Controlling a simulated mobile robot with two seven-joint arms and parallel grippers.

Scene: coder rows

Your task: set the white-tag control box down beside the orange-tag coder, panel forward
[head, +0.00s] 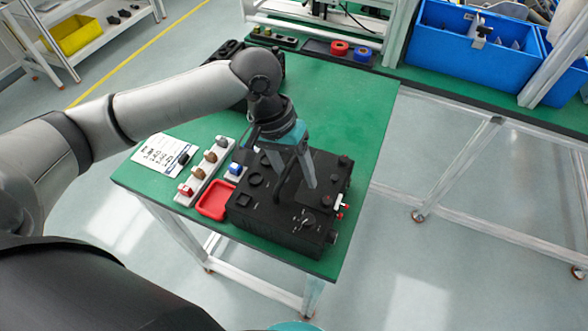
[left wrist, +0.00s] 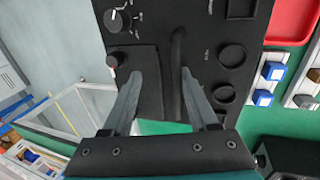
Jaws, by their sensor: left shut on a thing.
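The black control box (head: 270,208) is at the near end of the green bench, its knobs and buttons facing up. A small white patch (head: 340,200), perhaps its tag, shows near red knobs at its right side. My left gripper (head: 296,182) is over the box, shut on its black handle. The left wrist view shows the handle (left wrist: 177,80) between the fingers (left wrist: 162,78) and the box panel (left wrist: 150,30) beyond. I cannot tell whether the box touches the bench. No orange tag is readable; black units behind my left arm are partly hidden. My right gripper is out of view.
A red tray (head: 214,200), a pale strip with several coloured blocks (head: 205,172) and a written card (head: 163,155) lie left of the box. Red and blue rings (head: 339,48) sit at the back. The green bench (head: 345,110) is clear behind and right of the box.

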